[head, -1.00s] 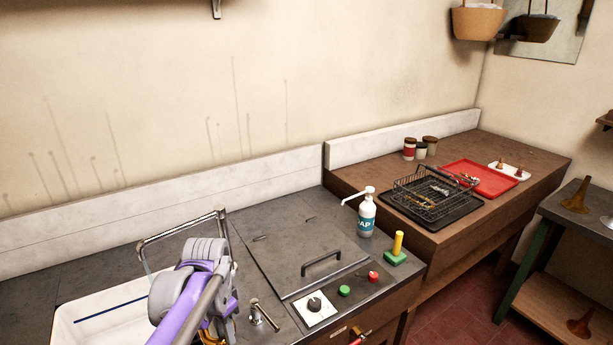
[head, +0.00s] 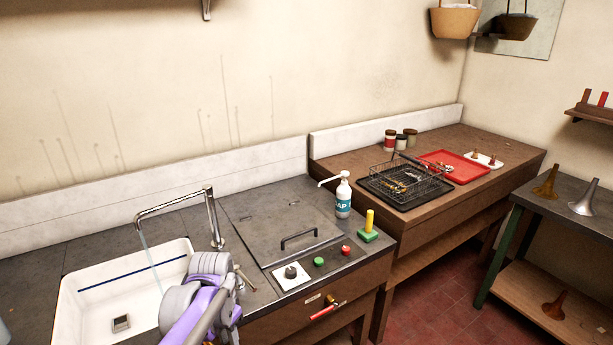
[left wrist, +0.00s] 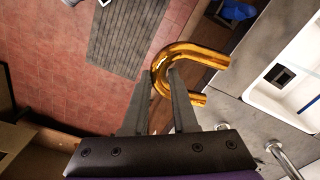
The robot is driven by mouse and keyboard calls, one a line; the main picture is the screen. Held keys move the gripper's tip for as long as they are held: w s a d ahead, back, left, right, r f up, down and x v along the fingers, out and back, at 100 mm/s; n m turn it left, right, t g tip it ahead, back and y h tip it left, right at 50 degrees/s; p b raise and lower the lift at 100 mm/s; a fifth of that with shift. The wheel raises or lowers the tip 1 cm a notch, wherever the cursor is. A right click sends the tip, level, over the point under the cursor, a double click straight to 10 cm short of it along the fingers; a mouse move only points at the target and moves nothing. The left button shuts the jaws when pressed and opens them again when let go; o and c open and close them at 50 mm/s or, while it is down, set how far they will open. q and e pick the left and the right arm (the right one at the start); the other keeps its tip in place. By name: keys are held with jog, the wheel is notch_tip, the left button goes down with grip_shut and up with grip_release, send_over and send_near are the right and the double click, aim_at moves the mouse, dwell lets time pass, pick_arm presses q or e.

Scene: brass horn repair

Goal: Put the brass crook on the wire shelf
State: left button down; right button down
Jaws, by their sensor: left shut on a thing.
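The brass crook (left wrist: 207,50) is a shiny golden U-bent tube, seen in the left wrist view. My left gripper (left wrist: 161,88) is shut on one leg of it; the bend and the other leg stick out to the right. In the head view my left arm covers the sink's front right corner, and its gripper and the crook are hidden or out of frame. I cannot make out a wire shelf; a black wire basket (head: 411,186) stands on a dark mat on the wooden counter. My right gripper is not in view.
The white sink (head: 72,308) lies left of my arm, with the tap (head: 210,215) running. A soap bottle (head: 343,199) and a yellow-handled green brush (head: 369,228) stand on the grey counter. A red tray (head: 460,168) lies beyond the basket. Red floor shows at right.

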pick_arm(q)
notch_tip(320, 180, down, 14)
jog(key=w+n, duration=0.2)
jog(key=n, duration=0.3)
jog(key=shift+w+a+r, duration=0.15)
jog(key=shift+w, duration=0.25)
